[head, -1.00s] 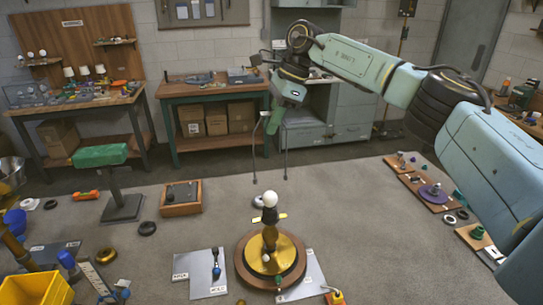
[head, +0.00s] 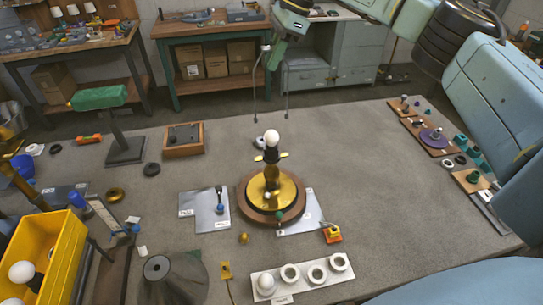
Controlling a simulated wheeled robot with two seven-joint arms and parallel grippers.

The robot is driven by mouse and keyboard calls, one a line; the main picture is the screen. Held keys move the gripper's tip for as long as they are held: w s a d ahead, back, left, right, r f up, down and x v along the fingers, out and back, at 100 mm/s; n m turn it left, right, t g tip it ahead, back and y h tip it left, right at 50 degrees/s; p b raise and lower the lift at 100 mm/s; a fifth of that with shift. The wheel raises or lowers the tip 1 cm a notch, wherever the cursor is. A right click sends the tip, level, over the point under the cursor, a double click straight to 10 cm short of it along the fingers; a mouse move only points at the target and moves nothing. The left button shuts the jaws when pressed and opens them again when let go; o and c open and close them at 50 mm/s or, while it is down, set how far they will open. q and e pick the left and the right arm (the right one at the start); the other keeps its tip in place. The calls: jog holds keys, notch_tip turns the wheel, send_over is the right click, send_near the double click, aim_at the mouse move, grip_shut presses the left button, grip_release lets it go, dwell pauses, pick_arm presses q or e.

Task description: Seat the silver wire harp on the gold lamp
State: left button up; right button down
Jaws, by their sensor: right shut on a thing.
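The gold lamp (head: 288,190) stands upright on a round brown base near the middle of the table. It has a white bulb (head: 271,137) on a dark socket, with small gold arms (head: 258,158) sticking out on both sides below it. The silver wire harp (head: 254,95) hangs above and behind the bulb in the picture, its two legs pointing down and apart. Its feet appear slightly higher than the bulb, clear of the gold arms. My right gripper (head: 271,52) is shut on the harp's top. My left gripper is out of view.
White plates (head: 205,212) lie beside the lamp base. A yellow bin (head: 52,262) stands front left, a grey cone (head: 172,280) and white ring tray (head: 262,272) in front. A green-topped stand (head: 122,150) is at left. The table right of the lamp is mostly clear.

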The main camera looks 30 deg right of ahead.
jog(key=shift+f, duration=0.1)
dwell(0.3)
jog(key=shift+f+b, duration=0.85)
jog(key=shift+f, duration=1.1)
jog(key=shift+f+b, duration=0.95)
jog(key=shift+f, duration=1.15)
jog(key=shift+f+b, duration=0.85)
jog(key=shift+f, duration=0.8)
jog(key=shift+f+b, duration=0.5)
jog(key=shift+f, duration=0.75)
jog(key=c, duration=1.2)
grip_release()
